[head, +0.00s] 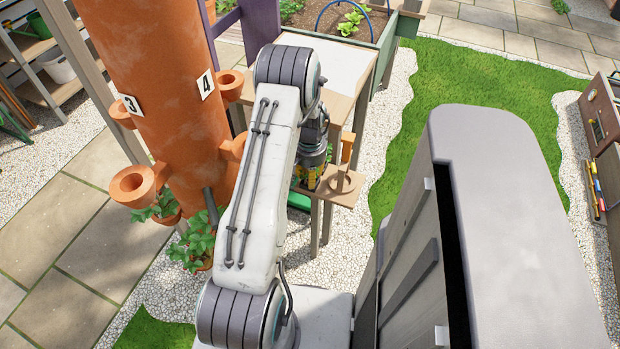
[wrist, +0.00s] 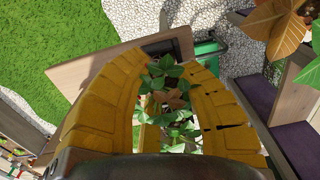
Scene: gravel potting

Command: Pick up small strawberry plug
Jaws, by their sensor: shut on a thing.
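The small strawberry plug (wrist: 172,72) shows in the wrist view as green leaves with some brownish ones, between the two yellow fingers of my gripper (wrist: 164,62). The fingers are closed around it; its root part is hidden. In the head view my gripper (head: 309,177) is beside the small wooden shelf (head: 343,190), partly covered by my arm. The plug cannot be made out clearly there.
A tall terracotta tower (head: 150,70) with side cups, labelled 3 and 4, stands left of my arm. An empty-looking cup (head: 133,184) juts out low on its left. Leafy plants (head: 196,245) grow near its base. A wooden table (head: 345,70) stands behind my gripper.

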